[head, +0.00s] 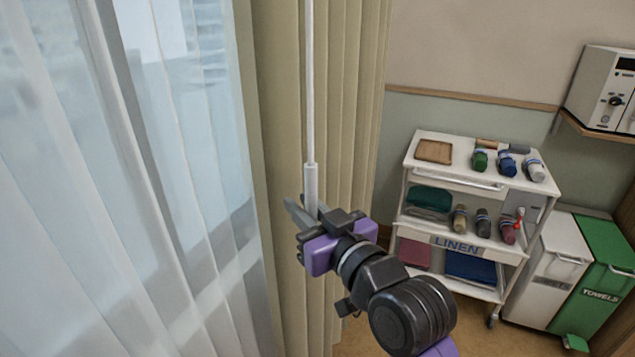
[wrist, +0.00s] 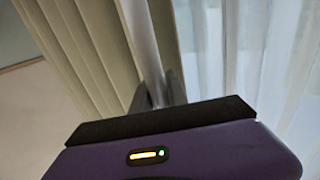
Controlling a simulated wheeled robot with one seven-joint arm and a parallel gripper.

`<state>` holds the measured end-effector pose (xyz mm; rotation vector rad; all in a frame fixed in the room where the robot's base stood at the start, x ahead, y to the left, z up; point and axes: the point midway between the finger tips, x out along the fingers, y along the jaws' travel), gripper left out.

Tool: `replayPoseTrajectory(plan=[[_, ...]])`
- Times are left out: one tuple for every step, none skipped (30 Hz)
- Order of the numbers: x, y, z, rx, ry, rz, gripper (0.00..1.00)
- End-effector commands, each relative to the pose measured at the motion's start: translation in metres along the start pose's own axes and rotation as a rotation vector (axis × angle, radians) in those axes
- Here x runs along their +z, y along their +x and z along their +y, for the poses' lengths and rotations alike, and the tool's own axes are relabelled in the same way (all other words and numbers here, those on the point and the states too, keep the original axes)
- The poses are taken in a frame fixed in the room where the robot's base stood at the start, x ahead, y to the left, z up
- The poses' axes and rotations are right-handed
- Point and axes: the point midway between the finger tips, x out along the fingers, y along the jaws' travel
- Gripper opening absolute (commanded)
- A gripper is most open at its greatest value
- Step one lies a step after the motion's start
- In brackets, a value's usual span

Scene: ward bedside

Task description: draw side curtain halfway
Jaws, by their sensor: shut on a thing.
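The beige side curtain (head: 346,110) hangs in folds at the right of the window, gathered in a narrow band; it also shows in the wrist view (wrist: 75,45). A thin white draw rod (head: 309,100) hangs in front of it and ends in a thicker handle (head: 311,185). My gripper (head: 305,212) is shut on the rod's handle, close in front of the curtain. In the wrist view the rod (wrist: 143,45) runs down between my fingers, and its lower end is hidden by the gripper body.
A sheer white curtain (head: 120,200) covers the window at left. At right stand a linen cart (head: 465,185) with rolls and folded cloths, a white bin (head: 548,270) and a green towels bin (head: 598,295). A white appliance (head: 600,90) sits on a wall shelf.

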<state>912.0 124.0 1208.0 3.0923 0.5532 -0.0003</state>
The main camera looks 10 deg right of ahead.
Motion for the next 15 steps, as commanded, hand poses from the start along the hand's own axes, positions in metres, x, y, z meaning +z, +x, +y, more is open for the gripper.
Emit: replayPoseTrajectory(plan=[[-0.001, -0.007, -0.011, -0.003, 0.000, -0.004, 0.00], [-0.001, -0.010, -0.016, -0.002, 0.001, -0.004, 0.00], [-0.001, -0.015, -0.022, -0.002, 0.000, -0.003, 0.00], [-0.001, -0.017, -0.026, -0.002, 0.000, -0.004, 0.00], [-0.001, -0.020, -0.030, -0.001, 0.000, -0.002, 0.00], [-0.001, -0.023, -0.034, 0.000, 0.000, -0.002, 0.00], [0.000, -0.025, -0.037, 0.000, 0.000, -0.002, 0.00], [-0.001, -0.027, -0.040, 0.000, 0.000, -0.002, 0.00], [0.000, -0.029, -0.043, 0.000, 0.000, -0.002, 0.00], [0.000, -0.030, -0.045, 0.000, 0.000, -0.002, 0.00], [0.000, -0.031, -0.046, 0.000, 0.000, -0.002, 0.00], [0.000, -0.032, -0.048, 0.000, 0.000, -0.002, 0.00], [0.000, -0.033, -0.049, 0.001, 0.000, -0.001, 0.00], [0.000, -0.033, -0.049, 0.001, 0.000, -0.001, 0.00], [0.000, -0.034, -0.050, 0.001, 0.000, -0.001, 0.00]])
